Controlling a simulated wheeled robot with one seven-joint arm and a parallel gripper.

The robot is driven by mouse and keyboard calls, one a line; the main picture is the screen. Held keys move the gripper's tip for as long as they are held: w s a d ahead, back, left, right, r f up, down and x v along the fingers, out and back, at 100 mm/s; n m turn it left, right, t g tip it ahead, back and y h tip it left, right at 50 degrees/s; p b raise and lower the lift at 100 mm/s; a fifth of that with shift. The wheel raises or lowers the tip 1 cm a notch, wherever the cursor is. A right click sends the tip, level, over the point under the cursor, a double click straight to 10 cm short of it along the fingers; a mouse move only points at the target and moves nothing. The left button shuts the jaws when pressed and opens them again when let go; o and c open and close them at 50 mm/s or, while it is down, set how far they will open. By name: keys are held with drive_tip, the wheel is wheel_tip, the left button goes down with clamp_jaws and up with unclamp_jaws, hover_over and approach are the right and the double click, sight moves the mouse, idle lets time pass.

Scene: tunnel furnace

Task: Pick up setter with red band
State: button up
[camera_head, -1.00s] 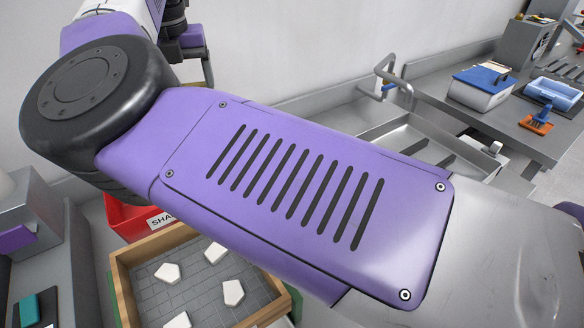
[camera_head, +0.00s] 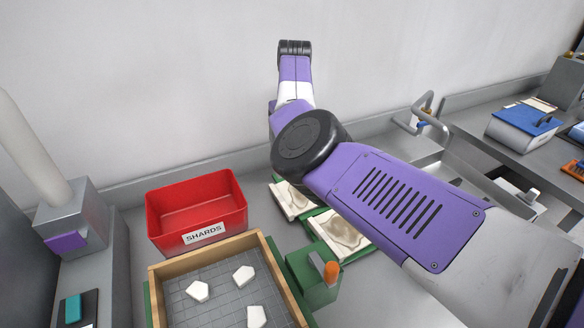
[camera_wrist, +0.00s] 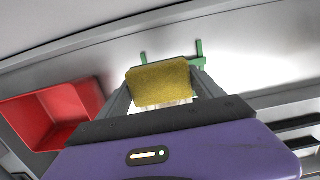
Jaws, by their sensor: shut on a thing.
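My gripper (camera_wrist: 161,90) shows in the wrist view, its grey fingers closed on either side of a rough yellow block (camera_wrist: 158,84). The block looks like a sponge and I see no red band on it. A paler part of something shows just below the block, mostly hidden. In the head view my arm hides the gripper and what it holds.
A red bin marked SHARDS (camera_head: 197,204) stands on the bench left of the slabs; it also shows in the wrist view (camera_wrist: 50,115). In front is a wooden-framed tray (camera_head: 214,246) with white pieces. A green holder (camera_head: 313,280) is beside it. A sink tap (camera_head: 425,112) is at right.

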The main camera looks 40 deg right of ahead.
wheel_tip(320, 180, down, 6)
drive_tip(key=shift+f, duration=0.15)
wheel_tip(320, 180, down, 3)
drive_tip(key=shift+f, duration=0.2)
drive_tip(key=shift+c, duration=0.7)
drive_tip(key=shift+f, duration=0.3)
drive_tip(key=shift+c, duration=0.6)
drive_tip(key=shift+s+a+f, duration=0.1)
drive_tip(key=shift+f, duration=0.1)
drive_tip(key=c, duration=0.4)
drive_tip(key=o, duration=1.9)
drive_tip(key=shift+f, duration=0.15)
drive_tip(key=shift+o, duration=0.3)
drive_tip(key=shift+r, duration=0.25)
